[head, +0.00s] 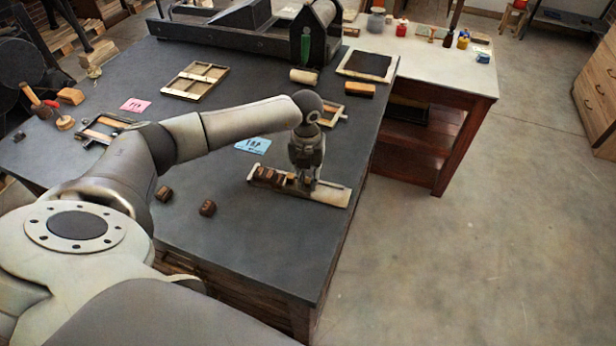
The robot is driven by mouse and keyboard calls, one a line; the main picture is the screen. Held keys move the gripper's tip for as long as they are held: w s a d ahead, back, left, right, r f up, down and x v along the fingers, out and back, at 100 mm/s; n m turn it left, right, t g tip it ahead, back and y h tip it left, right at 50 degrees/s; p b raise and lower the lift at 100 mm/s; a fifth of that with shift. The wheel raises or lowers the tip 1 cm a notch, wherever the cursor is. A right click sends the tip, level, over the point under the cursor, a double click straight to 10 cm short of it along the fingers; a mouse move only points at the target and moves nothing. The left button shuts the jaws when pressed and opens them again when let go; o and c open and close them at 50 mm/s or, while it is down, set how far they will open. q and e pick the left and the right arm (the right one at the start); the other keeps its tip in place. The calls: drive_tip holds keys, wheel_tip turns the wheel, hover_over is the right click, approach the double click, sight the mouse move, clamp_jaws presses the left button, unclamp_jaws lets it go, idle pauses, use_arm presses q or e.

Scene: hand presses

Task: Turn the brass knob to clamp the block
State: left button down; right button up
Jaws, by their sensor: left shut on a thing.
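A long shallow tray (333,194) lies near the right edge of the dark table, with several small brown blocks (268,176) in a row at its left part. My left gripper (306,184) points straight down at the tray, just right of these blocks. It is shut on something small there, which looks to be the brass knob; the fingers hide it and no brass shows. I cannot tell from here whether the blocks are tight or loose. My right gripper is not in view.
Two loose brown blocks, one at the left (164,193) and one nearer the middle (208,208), lie on the dark table (250,240). A blue card (253,145) lies behind the tray. A black press (310,35) stands at the back. The table front is mostly clear.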

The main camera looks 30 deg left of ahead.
use_arm(q)
drive_tip(key=m+b, duration=0.4)
drive_tip(key=shift+w+f, duration=0.1)
drive_tip(key=shift+f, duration=0.05)
drive_tip(key=shift+r+m+b, duration=0.2)
drive_tip(key=shift+m+b, duration=0.75)
drive_tip(key=shift+m, duration=0.55)
drive_tip(key=c, duration=1.6)
unclamp_jaws()
